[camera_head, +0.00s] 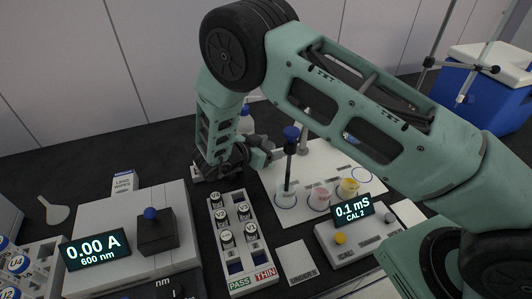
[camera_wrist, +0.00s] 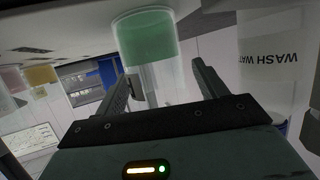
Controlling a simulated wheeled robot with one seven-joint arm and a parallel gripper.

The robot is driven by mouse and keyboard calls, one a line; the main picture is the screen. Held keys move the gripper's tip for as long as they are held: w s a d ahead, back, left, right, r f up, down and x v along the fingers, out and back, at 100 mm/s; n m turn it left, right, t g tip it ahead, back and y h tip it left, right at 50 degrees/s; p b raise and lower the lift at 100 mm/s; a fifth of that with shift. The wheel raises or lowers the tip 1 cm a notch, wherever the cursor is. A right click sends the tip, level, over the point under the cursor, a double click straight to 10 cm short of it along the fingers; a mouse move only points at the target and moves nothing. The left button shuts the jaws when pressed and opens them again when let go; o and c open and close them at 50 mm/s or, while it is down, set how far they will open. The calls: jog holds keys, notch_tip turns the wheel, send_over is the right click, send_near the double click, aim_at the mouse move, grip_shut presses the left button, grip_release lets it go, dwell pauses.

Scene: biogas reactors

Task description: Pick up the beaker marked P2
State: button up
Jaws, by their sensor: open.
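In the wrist view, which looks upside down, a green-filled clear beaker (camera_wrist: 147,38) appears ahead of the two spread fingers (camera_wrist: 156,66).
A rack of small vials (camera_head: 232,235) stands left of the mat, and a conductivity meter (camera_head: 345,232) in front of it. A wash water bottle (camera_wrist: 270,60) is close to the right finger in the wrist view. A spectrophotometer (camera_head: 130,240) fills the left.

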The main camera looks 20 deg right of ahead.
jog(key=shift+d, duration=0.1)
jog(key=c, duration=1.1)
